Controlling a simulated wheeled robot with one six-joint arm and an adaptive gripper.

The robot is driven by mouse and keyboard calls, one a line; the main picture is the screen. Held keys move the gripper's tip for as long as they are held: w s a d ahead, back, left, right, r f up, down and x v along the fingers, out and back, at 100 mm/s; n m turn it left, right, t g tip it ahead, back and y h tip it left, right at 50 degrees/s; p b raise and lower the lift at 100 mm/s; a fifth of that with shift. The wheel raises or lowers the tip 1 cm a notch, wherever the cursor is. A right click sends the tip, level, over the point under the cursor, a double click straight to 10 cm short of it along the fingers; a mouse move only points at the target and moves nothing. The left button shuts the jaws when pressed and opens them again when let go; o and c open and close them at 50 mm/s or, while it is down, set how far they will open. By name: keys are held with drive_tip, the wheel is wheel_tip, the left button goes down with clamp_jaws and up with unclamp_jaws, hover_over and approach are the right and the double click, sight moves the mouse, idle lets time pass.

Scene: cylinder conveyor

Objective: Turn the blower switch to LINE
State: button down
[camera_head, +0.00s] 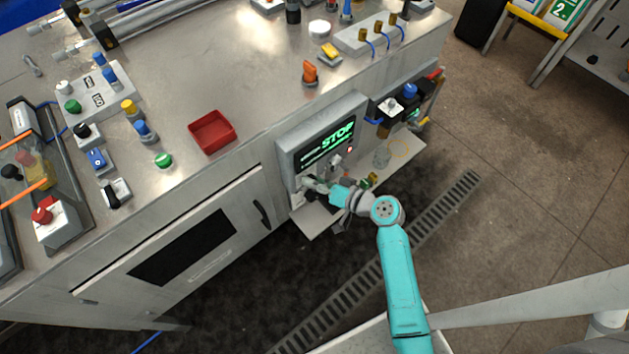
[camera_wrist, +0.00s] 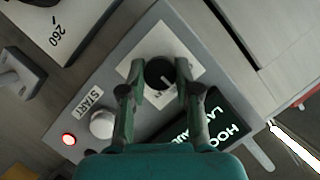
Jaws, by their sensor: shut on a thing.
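In the wrist view, a round black rotary knob (camera_wrist: 159,74) with a white pointer mark sits on a white plate (camera_wrist: 160,42) on a grey panel. It appears to be the blower switch. My gripper (camera_wrist: 160,70) has one finger on each side of the knob and is shut on it. No LINE label is readable on the plate. In the head view, my gripper (camera_head: 314,184) is at the panel on the bench front, below the display, and hides the knob there.
A dark display (camera_wrist: 213,119) with pale text, a START label (camera_wrist: 88,99), a white button (camera_wrist: 102,124) and a lit red lamp (camera_wrist: 69,139) share the panel. In the head view, the display (camera_head: 326,143) reads STOP. A red tray (camera_head: 211,131) sits on the bench.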

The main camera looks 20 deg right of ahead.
idle(0.4)
drive_tip(key=c, duration=0.8)
unclamp_jaws()
drive_tip(key=shift+d, duration=0.1)
drive_tip(key=v, duration=1.2)
drive_tip(key=shift+f, duration=0.1)
